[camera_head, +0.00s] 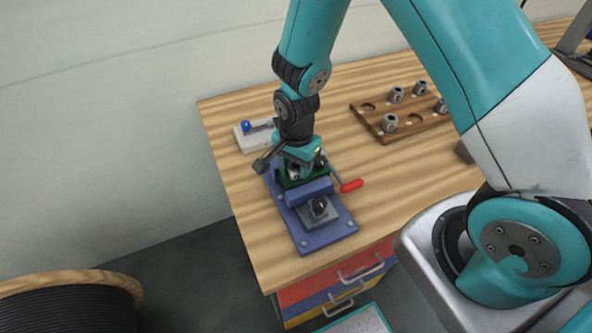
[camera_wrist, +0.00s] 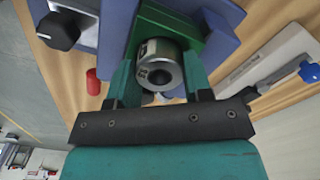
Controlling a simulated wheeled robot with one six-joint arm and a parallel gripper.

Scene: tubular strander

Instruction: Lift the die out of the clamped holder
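The die (camera_wrist: 160,66), a short silver cylinder with a central hole, sits in the green holder (camera_wrist: 212,22) in the wrist view. The holder is in a blue vise-like fixture (camera_head: 330,235) on the bench, also seen in the head view. My gripper (camera_wrist: 159,72) is over the holder with one finger on each side of the die. The fingers look apart, with a narrow gap showing beside the die; contact is hard to tell. In the head view my gripper (camera_head: 297,168) points down and hides most of the die.
The fixture has a black knob (camera_head: 320,204) and a red handle (camera_head: 352,185). A pale plate with a blue-knobbed lever (camera_head: 247,127) lies behind left. A wooden tray (camera_head: 408,124) with several metal dies stands behind right. The wooden bench between is clear.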

